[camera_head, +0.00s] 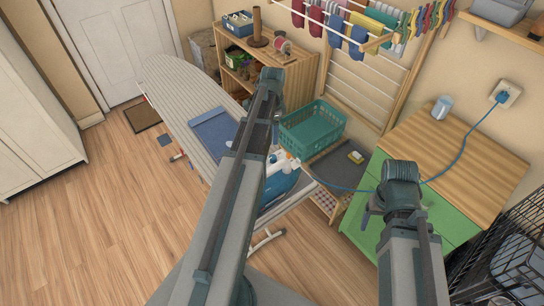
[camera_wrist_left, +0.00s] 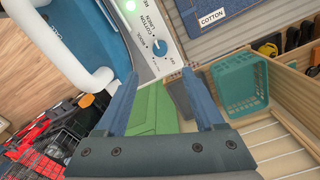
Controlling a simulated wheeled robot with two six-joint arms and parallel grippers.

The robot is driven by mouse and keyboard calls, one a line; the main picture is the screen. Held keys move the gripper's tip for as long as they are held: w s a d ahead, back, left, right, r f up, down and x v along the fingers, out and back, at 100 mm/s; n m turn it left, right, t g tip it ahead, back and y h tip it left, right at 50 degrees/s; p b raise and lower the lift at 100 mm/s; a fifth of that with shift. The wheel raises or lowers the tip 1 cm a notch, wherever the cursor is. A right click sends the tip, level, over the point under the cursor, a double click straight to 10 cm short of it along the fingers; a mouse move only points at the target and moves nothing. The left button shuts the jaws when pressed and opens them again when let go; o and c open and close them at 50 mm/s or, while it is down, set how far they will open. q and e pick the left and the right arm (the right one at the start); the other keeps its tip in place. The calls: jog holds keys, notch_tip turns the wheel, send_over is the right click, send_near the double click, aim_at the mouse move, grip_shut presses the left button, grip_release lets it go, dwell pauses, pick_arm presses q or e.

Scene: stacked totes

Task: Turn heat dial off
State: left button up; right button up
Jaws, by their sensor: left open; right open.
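The blue round heat dial (camera_wrist_left: 160,47) is on the white control panel of a blue and white ironing unit (camera_head: 281,183). Its printed settings include COTTON and LINEN, and a green light glows on the panel. I cannot read the dial's pointer for sure. My left gripper (camera_wrist_left: 160,76) is open and empty, its two blue fingers apart just short of the dial, one towards each side of it. In the head view my left arm hides that gripper and the dial. My right gripper (camera_head: 368,212) is mostly hidden behind its arm, beside the green cabinet.
The unit stands on the striped ironing board (camera_head: 177,85); a white handle (camera_wrist_left: 93,80) is left of the dial. A teal basket (camera_head: 312,126) is beyond. A blue cord (camera_head: 460,150) runs over the green cabinet (camera_head: 447,222) to a wall socket. The wooden floor at left is clear.

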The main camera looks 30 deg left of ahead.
aim_at(273, 157)
pick_arm(q)
notch_tip(273, 157, down, 13)
jog(key=b, duration=1.2)
jog(key=shift+f+b, duration=0.2)
jog(key=shift+b, duration=0.2)
jog(key=shift+r, duration=0.1)
grip_shut()
